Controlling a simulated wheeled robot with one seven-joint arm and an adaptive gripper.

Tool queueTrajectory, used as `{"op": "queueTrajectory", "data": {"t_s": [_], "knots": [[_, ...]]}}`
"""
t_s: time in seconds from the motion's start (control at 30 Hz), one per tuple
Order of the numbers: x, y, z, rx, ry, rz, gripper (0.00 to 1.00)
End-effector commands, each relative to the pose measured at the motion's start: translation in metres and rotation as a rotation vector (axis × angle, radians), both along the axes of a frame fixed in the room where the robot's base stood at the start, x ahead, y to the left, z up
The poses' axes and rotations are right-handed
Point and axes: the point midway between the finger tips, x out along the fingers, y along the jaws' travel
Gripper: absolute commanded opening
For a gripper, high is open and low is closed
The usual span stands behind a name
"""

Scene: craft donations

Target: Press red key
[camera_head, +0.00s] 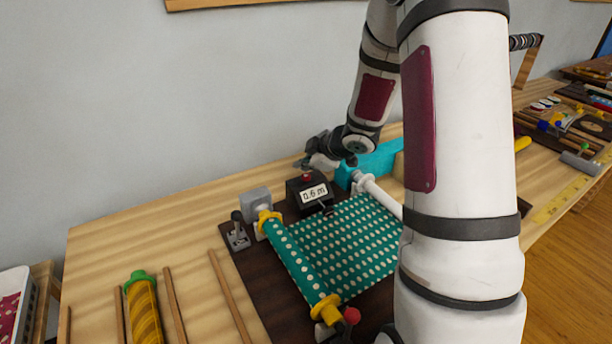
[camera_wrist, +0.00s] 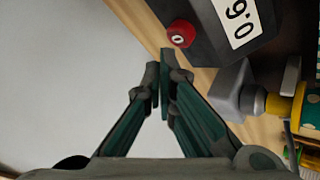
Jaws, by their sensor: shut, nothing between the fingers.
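The red key (camera_head: 307,177) is a small round button on top of a black counter box (camera_head: 296,196) whose white display reads 0.6 m. In the wrist view the red key (camera_wrist: 181,33) shows a white mark on its face, with the box (camera_wrist: 215,22) beside it. My gripper (camera_head: 308,163) is just above and behind the box in the head view. In the wrist view my gripper (camera_wrist: 163,85) is shut and empty, its fingertips below and slightly left of the key in the picture. A gap shows between fingertips and key there.
A dark board carries a teal dotted cloth (camera_head: 345,240) between a left roll (camera_head: 290,258) and a white roller (camera_head: 375,192). A grey block (camera_head: 256,200) and a small lever (camera_head: 238,232) stand left of the box. A teal object (camera_head: 375,160) lies right of my gripper. The wall is close behind.

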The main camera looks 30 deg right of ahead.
Motion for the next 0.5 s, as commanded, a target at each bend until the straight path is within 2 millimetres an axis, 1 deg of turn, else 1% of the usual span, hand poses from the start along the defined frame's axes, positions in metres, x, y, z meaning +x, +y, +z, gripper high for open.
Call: {"op": "queueTrajectory", "data": {"t_s": [0.33,0.5], "knots": [[-0.0001,0.0,-0.0003,0.0,0.0,0.0,0.0],[0.0001,0.0002,-0.005,0.001,0.001,0.0,0.0]]}}
